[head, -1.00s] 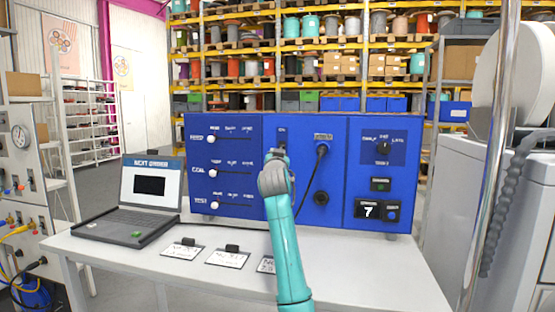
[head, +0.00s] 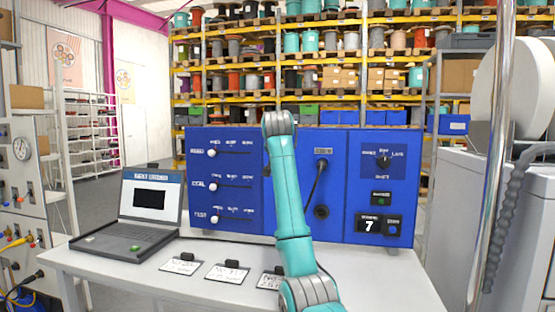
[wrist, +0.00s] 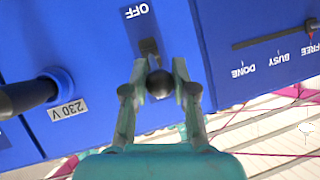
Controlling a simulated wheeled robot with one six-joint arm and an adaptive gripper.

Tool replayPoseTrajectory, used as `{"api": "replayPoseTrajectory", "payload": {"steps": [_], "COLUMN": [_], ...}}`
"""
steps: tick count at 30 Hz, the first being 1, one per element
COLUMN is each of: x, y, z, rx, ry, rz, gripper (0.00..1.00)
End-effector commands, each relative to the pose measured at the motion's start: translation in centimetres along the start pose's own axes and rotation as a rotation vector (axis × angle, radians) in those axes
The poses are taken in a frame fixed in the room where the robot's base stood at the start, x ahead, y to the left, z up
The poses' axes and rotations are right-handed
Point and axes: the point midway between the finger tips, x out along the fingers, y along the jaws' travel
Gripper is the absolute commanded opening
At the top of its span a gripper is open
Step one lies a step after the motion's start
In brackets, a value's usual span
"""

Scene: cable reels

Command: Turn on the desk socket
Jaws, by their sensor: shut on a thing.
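The blue desk panel (head: 350,228) stands on the white table. In the wrist view, upside down, a black round switch knob (wrist: 160,84) on a short lever (wrist: 149,48) sits in the panel beside an OFF label (wrist: 136,11). My gripper (wrist: 160,92) has its two teal fingers shut on the knob, one on each side. A black plug (wrist: 28,95) sits beside a 230 V label (wrist: 68,109) in the wrist view. In the head view its cable (head: 314,186) hangs down the panel. My arm hides the switch and my gripper there.
Three slider rows with pale knobs (head: 213,186) are left of my arm. A dial (head: 383,160) and a display reading 7 (head: 369,226) are at the right. An open laptop (head: 140,215) and label cards (head: 227,272) lie on the table (head: 390,285).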

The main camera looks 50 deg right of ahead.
Motion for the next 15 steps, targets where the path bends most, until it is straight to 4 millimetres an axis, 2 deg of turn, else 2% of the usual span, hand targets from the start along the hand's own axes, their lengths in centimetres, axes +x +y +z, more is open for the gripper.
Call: {"api": "replayPoseTrajectory", "payload": {"steps": [14, 15], "x": [0.02, 0.02], "y": [-0.07, -0.07], "z": [-0.13, -0.13], "rx": [0.002, 0.002], "ry": [-0.009, -0.009], "rz": [0.000, 0.000], "gripper": [0.00, 0.36]}}
